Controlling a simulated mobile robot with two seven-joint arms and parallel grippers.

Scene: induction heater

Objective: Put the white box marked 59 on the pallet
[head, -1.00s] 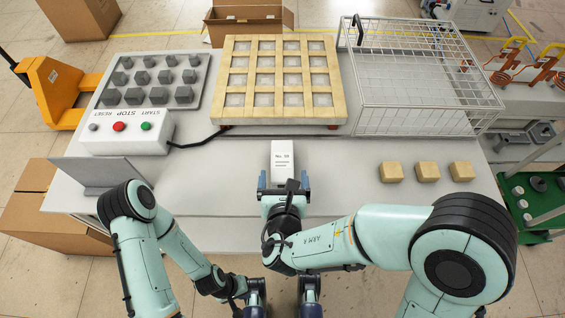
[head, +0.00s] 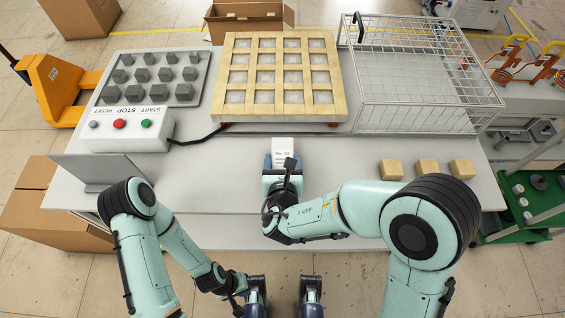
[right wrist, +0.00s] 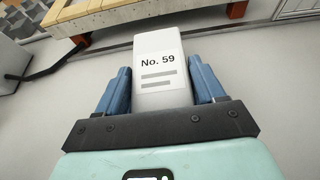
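The white box marked No. 59 (right wrist: 160,62) stands at the front middle of the table, between the fingers of my right gripper (right wrist: 162,88).
A wire basket (head: 415,103) stands right of the pallet. A button box (head: 125,140) and a grey tray with dark blocks (head: 203,75) are left. Several small wooden blocks (head: 428,168) sit on the right. A black cable (head: 195,140) runs towards the pallet.

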